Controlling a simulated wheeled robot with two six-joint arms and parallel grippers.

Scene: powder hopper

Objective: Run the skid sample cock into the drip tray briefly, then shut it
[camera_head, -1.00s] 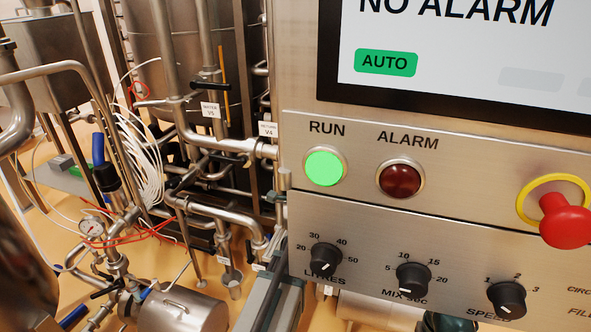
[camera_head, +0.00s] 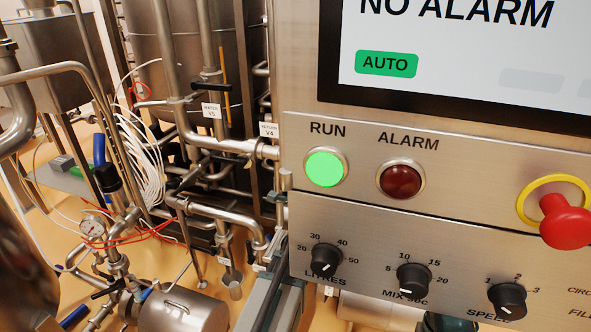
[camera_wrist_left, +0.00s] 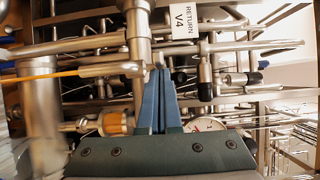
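In the left wrist view my left gripper (camera_wrist_left: 159,72) shows two blue fingers lying together, with nothing visible between them. The fingertips are in front of steel pipework, left of and below the white RETURN V4 label (camera_wrist_left: 184,22). I cannot tell whether they touch a pipe. In the head view a small pale tag (camera_head: 225,262) hangs low on the pipework, above a small metal cup (camera_head: 235,288). I cannot tell whether these are the sample cock and drip tray. No handle position can be read there. My right gripper is not in view.
The control panel (camera_head: 450,165) fills the right side, with a lit green RUN lamp (camera_head: 326,168), knobs and a red stop button (camera_head: 566,220). The pipe skid with the WATER V5 label (camera_head: 211,111) is crowded. A pressure gauge (camera_head: 92,230) and a steel cylinder (camera_head: 180,312) stand at lower left.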

